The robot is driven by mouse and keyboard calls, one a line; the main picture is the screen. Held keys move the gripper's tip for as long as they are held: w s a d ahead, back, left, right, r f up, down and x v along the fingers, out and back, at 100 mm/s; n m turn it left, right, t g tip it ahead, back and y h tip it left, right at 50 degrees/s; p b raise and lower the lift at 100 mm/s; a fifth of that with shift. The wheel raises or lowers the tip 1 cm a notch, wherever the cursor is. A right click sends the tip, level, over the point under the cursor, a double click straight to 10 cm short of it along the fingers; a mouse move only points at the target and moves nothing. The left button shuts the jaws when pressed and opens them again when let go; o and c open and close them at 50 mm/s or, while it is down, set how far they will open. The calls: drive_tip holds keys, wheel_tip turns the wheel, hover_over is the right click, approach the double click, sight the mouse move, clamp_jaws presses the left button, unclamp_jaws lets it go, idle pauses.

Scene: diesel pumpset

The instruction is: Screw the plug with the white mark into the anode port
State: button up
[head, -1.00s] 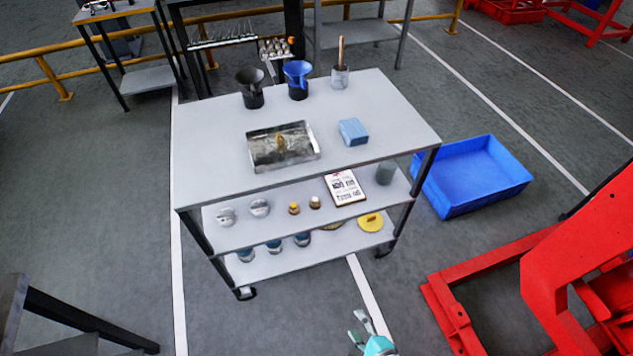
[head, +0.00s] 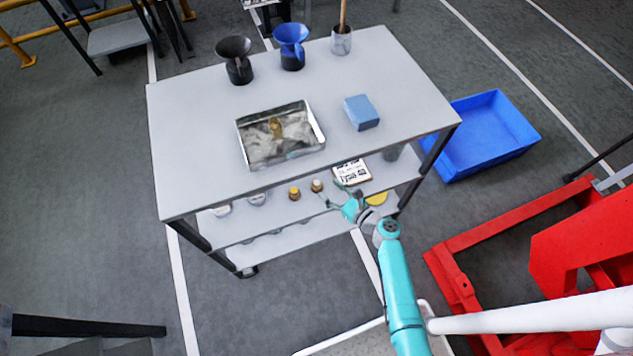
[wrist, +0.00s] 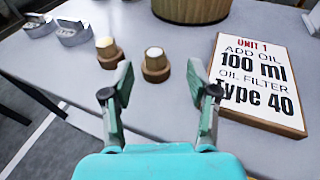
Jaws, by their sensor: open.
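Two small brown stepped plugs stand upright on the cart's middle shelf. The right plug (wrist: 155,66) has a white top and also shows in the head view (head: 317,186). The left plug (wrist: 108,52) has a cream-yellow top and also shows in the head view (head: 294,193). My gripper (wrist: 161,90) is open and empty, its fingers spread in front of the white-topped plug and apart from it. In the head view my gripper (head: 332,194) reaches to the shelf's front edge. I cannot make out the anode port in any view.
A sign board (wrist: 258,82) lies right of the plugs, close to my right finger. A brown round object (wrist: 193,8) stands behind them. Metal cups (wrist: 75,33) sit to the left. The cart top (head: 200,120) overhangs the shelf. A red frame (head: 470,240) stands at the right.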

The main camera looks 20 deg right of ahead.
sight(320, 185)
drive_tip(key=shift+a+f+x, duration=0.15)
drive_tip(key=shift+f+x, duration=0.05)
drive_tip(key=shift+x, duration=1.4)
drive_tip(key=shift+a+f+x, duration=0.1)
drive_tip(key=shift+f+x, duration=0.05)
drive_tip(key=shift+x, duration=1.45)
drive_tip(key=shift+s, duration=0.2)
clamp_jaws()
